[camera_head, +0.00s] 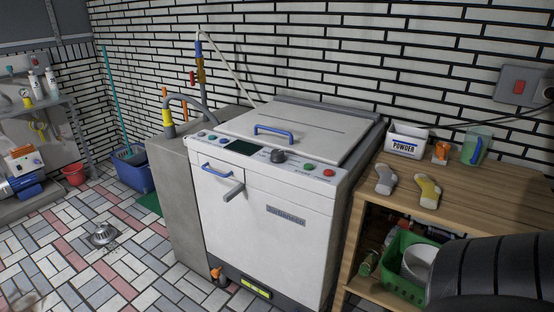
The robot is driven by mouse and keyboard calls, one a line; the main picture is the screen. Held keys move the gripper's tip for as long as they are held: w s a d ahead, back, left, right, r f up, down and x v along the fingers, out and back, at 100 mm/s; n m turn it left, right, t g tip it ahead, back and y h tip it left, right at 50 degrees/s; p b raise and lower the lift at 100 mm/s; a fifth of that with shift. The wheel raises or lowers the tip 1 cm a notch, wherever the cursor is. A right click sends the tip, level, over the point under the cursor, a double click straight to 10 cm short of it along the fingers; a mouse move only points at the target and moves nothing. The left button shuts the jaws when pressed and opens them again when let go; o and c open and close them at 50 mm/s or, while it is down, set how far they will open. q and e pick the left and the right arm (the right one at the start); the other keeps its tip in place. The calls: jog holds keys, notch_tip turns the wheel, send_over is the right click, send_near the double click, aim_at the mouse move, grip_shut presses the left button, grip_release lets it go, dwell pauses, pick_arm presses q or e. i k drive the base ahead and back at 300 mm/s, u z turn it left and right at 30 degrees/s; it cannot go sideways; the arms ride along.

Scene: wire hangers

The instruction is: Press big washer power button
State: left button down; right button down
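The big white washer (265,215) stands in the middle against the tiled wall, its lid (300,130) shut, with a blue handle on top. Its front-top control panel carries a red button (328,173) at the right end, a green button (309,167) beside it, a dark knob (278,156), a dark display (242,147) and several small blue buttons at the left. The labels are too small to read, so I cannot tell which button is power. Neither gripper shows. A dark ribbed shape at the lower right hides part of the wooden shelf.
A wooden shelf unit (480,195) stands right of the washer, with a powder box (406,140), socks and a green jug (477,146) on top and a green basket (402,285) below. A concrete block with a tap stands left. The tiled floor in front is mostly clear.

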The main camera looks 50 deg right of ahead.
aim_at(328, 172)
jog(key=z, duration=0.25)
jog(key=i, duration=0.85)
jog(key=z, duration=0.95)
jog(key=i, duration=0.35)
jog(key=z, duration=0.4)
